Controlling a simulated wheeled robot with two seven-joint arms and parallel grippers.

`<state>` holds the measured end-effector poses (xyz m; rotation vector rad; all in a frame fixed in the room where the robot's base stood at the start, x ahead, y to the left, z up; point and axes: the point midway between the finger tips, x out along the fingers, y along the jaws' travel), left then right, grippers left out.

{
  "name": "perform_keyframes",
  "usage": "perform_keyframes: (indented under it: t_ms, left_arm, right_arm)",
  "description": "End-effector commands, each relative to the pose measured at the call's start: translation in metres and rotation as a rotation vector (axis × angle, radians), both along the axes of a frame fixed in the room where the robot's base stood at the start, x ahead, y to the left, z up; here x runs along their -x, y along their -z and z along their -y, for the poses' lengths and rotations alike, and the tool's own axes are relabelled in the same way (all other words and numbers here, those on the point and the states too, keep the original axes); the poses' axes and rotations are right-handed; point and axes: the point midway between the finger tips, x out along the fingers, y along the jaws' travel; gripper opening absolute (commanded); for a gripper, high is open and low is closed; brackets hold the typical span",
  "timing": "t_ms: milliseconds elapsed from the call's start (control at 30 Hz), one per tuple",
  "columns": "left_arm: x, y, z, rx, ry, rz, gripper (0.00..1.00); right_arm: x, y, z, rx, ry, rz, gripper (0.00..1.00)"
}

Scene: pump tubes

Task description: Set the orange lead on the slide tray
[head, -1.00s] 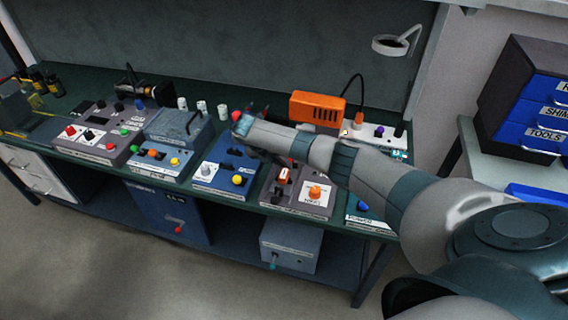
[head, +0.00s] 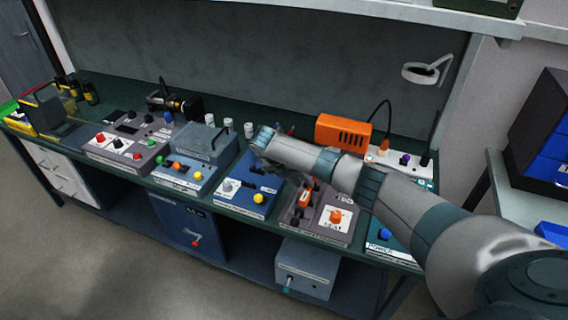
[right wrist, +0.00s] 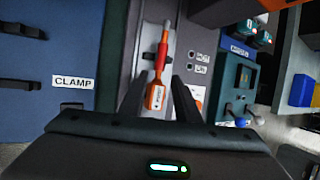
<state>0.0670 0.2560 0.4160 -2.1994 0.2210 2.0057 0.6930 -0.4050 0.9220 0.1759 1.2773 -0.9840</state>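A slim orange-red piece with a grey tip and a white label, which looks like the orange lead (right wrist: 156,97), lies on a grey panel in the right wrist view. It also shows as a small orange piece on the grey panel unit (head: 304,199) in the head view. My right gripper (right wrist: 160,78) is open, with one dark finger on each side of the orange piece; I see no clear contact. In the head view the right gripper (head: 285,168) is partly hidden by my wrist. I cannot pick out the slide tray for certain. My left gripper is not in view.
A blue unit (head: 232,192) with a yellow knob stands left of the grey panel. An orange box (head: 342,131) and a white strip (head: 398,155) with plugs sit behind my right arm. The right wrist view shows a CLAMP label (right wrist: 73,82) at left.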

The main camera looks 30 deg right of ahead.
Motion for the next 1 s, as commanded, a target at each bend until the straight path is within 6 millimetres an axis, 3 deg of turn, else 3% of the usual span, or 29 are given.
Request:
perform_keyframes:
  t_ms: [367,433,600,1000]
  left_arm:
    - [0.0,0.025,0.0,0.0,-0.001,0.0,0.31]
    - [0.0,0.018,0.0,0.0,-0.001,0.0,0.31]
    - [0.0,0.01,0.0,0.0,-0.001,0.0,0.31]
    - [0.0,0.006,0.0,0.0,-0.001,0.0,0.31]
  right_arm:
    - [-0.005,-0.064,-0.041,-0.002,-0.003,0.005,0.3]
    - [-0.005,-0.082,-0.047,0.0,-0.003,0.005,0.3]
    - [-0.006,-0.105,-0.061,0.001,-0.003,0.003,0.3]
    - [-0.005,-0.117,-0.071,-0.001,0.0,0.001,0.3]
